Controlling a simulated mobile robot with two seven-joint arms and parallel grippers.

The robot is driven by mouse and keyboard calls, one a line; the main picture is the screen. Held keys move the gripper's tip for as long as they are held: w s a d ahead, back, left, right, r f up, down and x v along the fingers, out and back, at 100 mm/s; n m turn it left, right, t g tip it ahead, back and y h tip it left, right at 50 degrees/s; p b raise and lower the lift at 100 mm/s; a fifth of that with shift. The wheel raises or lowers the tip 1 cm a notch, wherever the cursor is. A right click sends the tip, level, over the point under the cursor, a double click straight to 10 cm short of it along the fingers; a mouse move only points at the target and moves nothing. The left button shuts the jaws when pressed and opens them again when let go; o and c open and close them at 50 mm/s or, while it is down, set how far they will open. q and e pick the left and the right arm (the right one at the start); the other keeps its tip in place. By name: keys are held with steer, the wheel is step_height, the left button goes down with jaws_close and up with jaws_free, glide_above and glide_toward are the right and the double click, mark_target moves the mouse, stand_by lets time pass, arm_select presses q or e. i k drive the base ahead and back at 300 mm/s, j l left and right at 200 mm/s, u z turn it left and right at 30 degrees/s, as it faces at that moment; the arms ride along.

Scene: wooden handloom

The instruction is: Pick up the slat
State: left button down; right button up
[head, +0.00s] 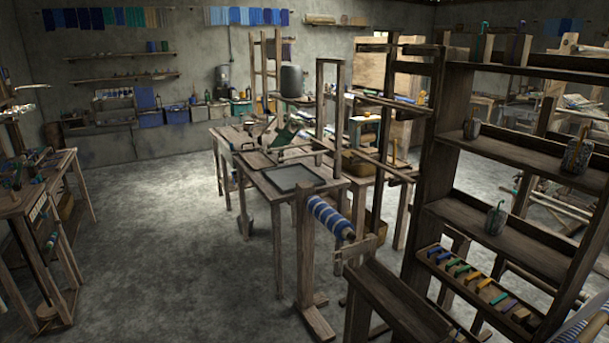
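I cannot single out the slat with certainty in the head view. Several long thin wooden pieces show, most of them parts of frames and looms. Neither of my grippers is in view, so I cannot tell what they hold. A wooden handloom frame (305,240) stands in the middle, with a roll of blue-and-white striped cloth (330,217) at its front.
A dark wooden shelf rack (515,155) stands close at the right, with jars and a row of coloured pieces (480,283). A cluttered workbench (40,190) is at the left edge. The concrete floor (170,245) between bench and loom is mostly clear.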

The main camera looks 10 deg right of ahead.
mark_target(392, 171)
steer(key=i+z, duration=0.4)
steer(key=i+j+z, duration=0.4)
steer(key=i, duration=0.15)
steer(key=l+z, duration=0.1)
steer(key=z, duration=2.45)
steer(key=k+j+u, duration=0.1)
steer(key=j, duration=0.45)
steer(key=k+j+u, duration=0.1)
steer(key=j, duration=0.5)
steer(key=k+j+u, duration=0.1)
steer(key=j, duration=0.45)
